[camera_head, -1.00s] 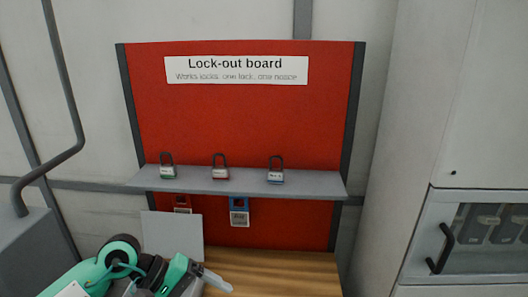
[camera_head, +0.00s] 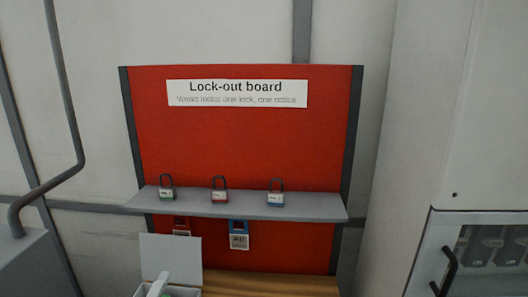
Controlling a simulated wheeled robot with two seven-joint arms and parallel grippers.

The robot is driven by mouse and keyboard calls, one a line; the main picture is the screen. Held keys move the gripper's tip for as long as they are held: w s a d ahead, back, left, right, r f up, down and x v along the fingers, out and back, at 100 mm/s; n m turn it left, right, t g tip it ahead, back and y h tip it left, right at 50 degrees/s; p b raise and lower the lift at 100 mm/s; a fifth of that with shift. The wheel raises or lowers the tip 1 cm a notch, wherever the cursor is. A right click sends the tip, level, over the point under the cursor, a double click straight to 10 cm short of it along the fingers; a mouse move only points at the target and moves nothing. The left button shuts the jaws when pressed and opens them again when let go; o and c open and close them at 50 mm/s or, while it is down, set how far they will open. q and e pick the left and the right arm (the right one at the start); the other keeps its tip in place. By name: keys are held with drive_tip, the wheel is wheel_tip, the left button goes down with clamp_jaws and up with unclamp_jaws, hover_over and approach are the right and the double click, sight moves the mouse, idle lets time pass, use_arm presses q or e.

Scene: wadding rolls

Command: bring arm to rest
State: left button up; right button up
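Neither of my grippers can be made out in the head view. The lock-out board (camera_head: 240,140) is red with dark side posts and stands upright against the wall. Below the shelf hang a red tagged piece (camera_head: 181,227) and a blue tagged piece (camera_head: 239,235).
An open box (camera_head: 171,258) with a raised grey lid stands at the bottom, with a pale bar and something green inside, cut off by the frame. Wooden worktop (camera_head: 290,285) is bare to its right. A grey cabinet (camera_head: 470,240) stands right; a bent pipe (camera_head: 72,120) runs left.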

use_arm(q)
drive_tip(key=s+a+f+n+g+y, duration=0.2)
drive_tip(key=s+f+n+g, duration=0.1)
drive_tip(key=f+n, duration=0.25)
drive_tip(key=s+a+f+n+g+y, duration=0.1)
drive_tip(key=s+a+f+n+g, duration=0.1)
drive_tip(key=s+f+n+g, duration=0.85)
drive_tip(key=s+f+g, duration=0.2)
drive_tip(key=s+f, duration=0.65)
wheel_tip(320, 180, down, 29)
drive_tip(key=s+d+g, duration=0.1)
drive_tip(key=s, duration=0.1)
drive_tip(key=s+a+f+g, duration=0.1)
drive_tip(key=s+a+f, duration=0.2)
drive_tip(key=s+f, duration=1.6)
drive_tip(key=shift+a+f+h, duration=0.2)
drive_tip(key=shift+f+h, duration=0.1)
drive_tip(key=shift+f, duration=0.2)
